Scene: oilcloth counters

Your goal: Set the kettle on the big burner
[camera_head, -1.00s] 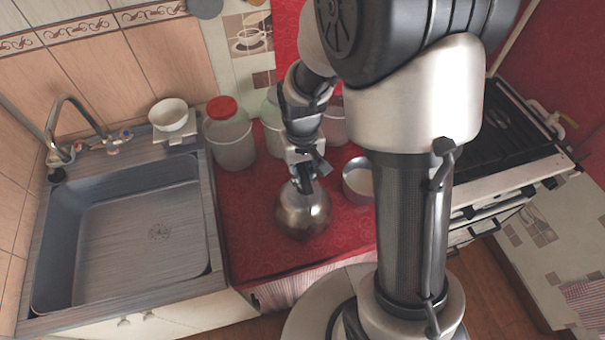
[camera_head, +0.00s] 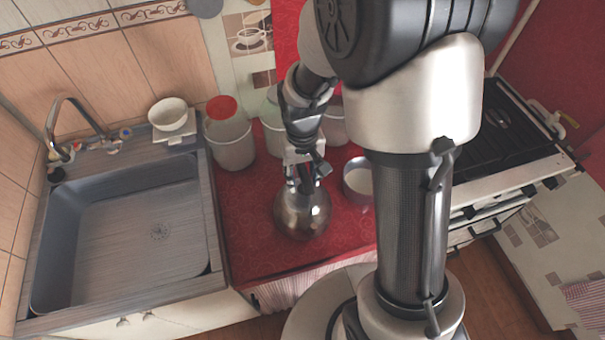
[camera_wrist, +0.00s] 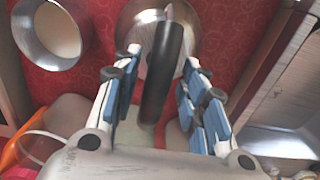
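The kettle (camera_head: 303,222) is a round, shiny metal pot on the red counter, below my gripper (camera_head: 304,178). In the wrist view, part of its metal body (camera_wrist: 135,18) shows at the top, with its black handle (camera_wrist: 160,75) running between the fingers. My gripper (camera_wrist: 160,95) is open, with blue pads on either side of the handle and visible gaps. The stove (camera_head: 480,155) is at the right, with a dark top and grates. My arm hides part of it, and I cannot tell which burner is the big one.
A metal pot (camera_head: 356,190) stands just right of the kettle. A white tub (camera_head: 232,148) with a red top and other containers stand behind. The sink (camera_head: 130,245) is at the left. My arm column stands between kettle and stove.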

